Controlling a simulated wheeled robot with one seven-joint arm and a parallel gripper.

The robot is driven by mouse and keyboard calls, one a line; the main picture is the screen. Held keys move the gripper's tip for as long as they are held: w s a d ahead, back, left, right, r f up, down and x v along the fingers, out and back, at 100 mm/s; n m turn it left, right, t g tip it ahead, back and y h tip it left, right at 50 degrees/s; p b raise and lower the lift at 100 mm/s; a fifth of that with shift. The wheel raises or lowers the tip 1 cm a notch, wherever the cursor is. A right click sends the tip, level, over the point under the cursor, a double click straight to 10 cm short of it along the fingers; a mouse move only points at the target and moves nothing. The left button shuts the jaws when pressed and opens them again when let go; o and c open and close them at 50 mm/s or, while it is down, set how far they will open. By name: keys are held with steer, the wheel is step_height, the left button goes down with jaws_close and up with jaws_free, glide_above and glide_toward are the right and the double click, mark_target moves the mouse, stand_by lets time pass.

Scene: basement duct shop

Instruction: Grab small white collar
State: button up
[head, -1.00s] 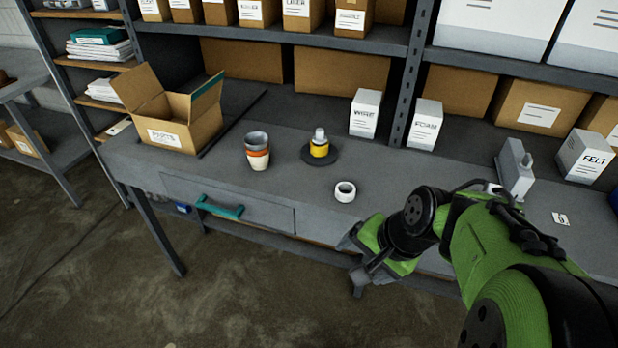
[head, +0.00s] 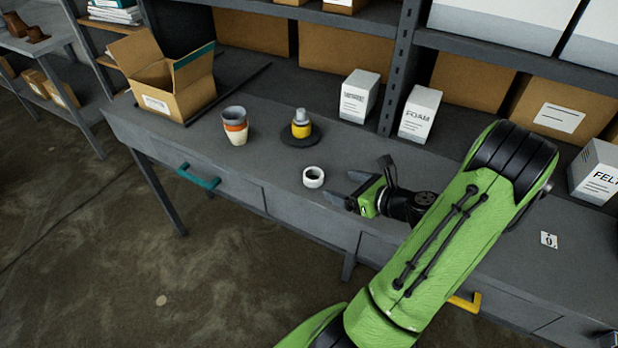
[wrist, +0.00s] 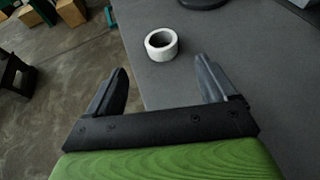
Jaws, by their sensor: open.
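The small white collar (head: 313,177) is a short, hollow ring standing on the grey workbench (head: 330,233) near its front edge. In the wrist view the collar (wrist: 161,44) lies ahead of the fingers, roughly midway between their lines. My gripper (head: 340,188) is just right of the collar in the head view, with its fingers pointing left towards it. In the wrist view my gripper (wrist: 160,85) has its two fingers wide apart with nothing between them. The collar is apart from both fingers.
A stack of cups (head: 235,125) and a yellow and grey piece on a dark disc (head: 301,129) stand behind the collar. An open cardboard box (head: 168,83) is at the left. White boxes (head: 358,97) stand at the back. A small card (head: 548,240) lies right.

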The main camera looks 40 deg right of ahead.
mark_target(308, 174)
steer(key=b+x, duration=0.1)
steer(key=x, duration=0.9)
steer(key=shift+w+d+f, duration=0.1)
steer(key=shift+w+f, duration=0.2)
steer(key=shift+s, duration=0.15)
steer(key=shift+c, duration=0.2)
